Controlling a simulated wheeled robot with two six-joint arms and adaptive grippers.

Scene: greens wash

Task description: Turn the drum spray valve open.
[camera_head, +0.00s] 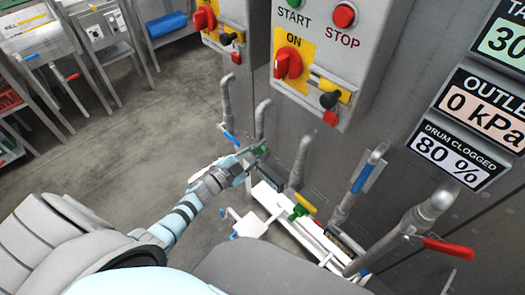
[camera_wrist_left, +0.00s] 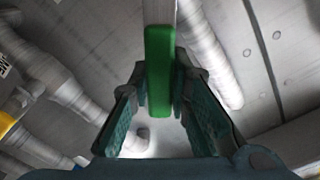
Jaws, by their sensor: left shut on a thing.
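A green valve handle (camera_head: 261,150) sits at the end of my left arm, low on the machine's grey front. In the left wrist view the green handle (camera_wrist_left: 159,70) is a flat upright bar between the two fingers. My left gripper (camera_head: 247,160) is shut on it, with a teal-padded finger on each side (camera_wrist_left: 160,95). Which pipe the handle belongs to is partly hidden by the gripper. No label reading drum spray shows near it. My right gripper is not in view.
Other pipes carry a blue handle (camera_head: 362,177), a yellow handle (camera_head: 307,202) and a red handle (camera_head: 449,247). A panel reads drum clogged 80 % (camera_head: 456,152); another reads outlet 0 kPa (camera_head: 484,107). A control box (camera_head: 325,75) is above. Open floor (camera_head: 130,135) lies left.

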